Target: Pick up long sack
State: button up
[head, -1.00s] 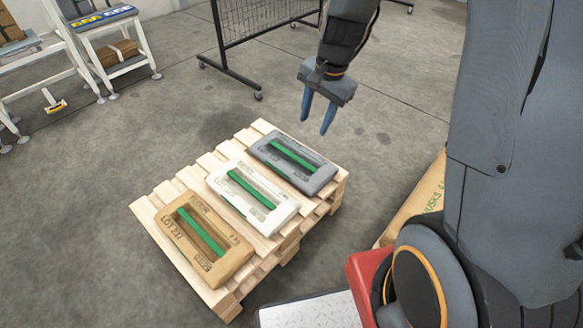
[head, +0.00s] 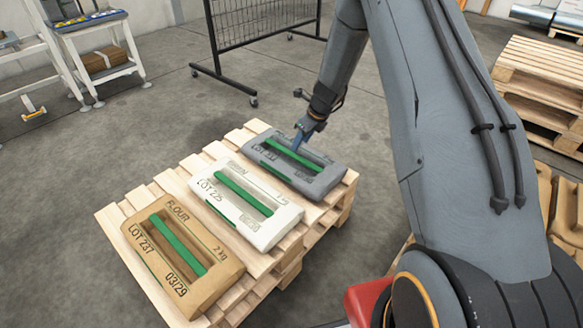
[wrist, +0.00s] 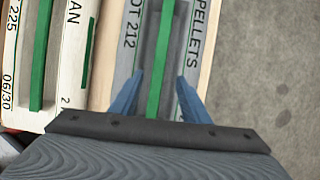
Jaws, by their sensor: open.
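Three sacks with green bar handles lie in a row on a wooden pallet (head: 118,222). The grey sack (head: 327,178), printed PELLETS LOT 212, is at the far right end. The white sack (head: 280,230), LOT 225, is in the middle. The brown flour sack (head: 220,270), LOT 237, is nearest. None stands out clearly as longer. My gripper (head: 297,141) is open at the grey sack, pointing down. In the wrist view its blue fingers (wrist: 160,77) are on either side of the green handle (wrist: 163,45). Contact with the handle cannot be told.
More tan sacks (head: 567,215) are at the right, partly hidden by my arm. Stacked empty pallets (head: 540,85) stand at the back right. A black mesh rack (head: 262,30) and a white bench (head: 105,30) stand behind. The floor left of the pallet is clear.

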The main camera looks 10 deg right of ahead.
aim_at(292, 153)
jog(key=shift+x, duration=0.95)
jog(key=b+x, duration=0.1)
jog(key=x, duration=0.2)
jog(key=b+x, duration=0.1)
jog(key=x, duration=0.2)
jog(key=shift+w+a+f+b, duration=0.2)
jog(key=shift+a+b, duration=0.1)
jog(key=shift+b, duration=0.05)
grip_shut()
jog(key=shift+w+r, duration=0.15)
jog(key=shift+r, duration=0.1)
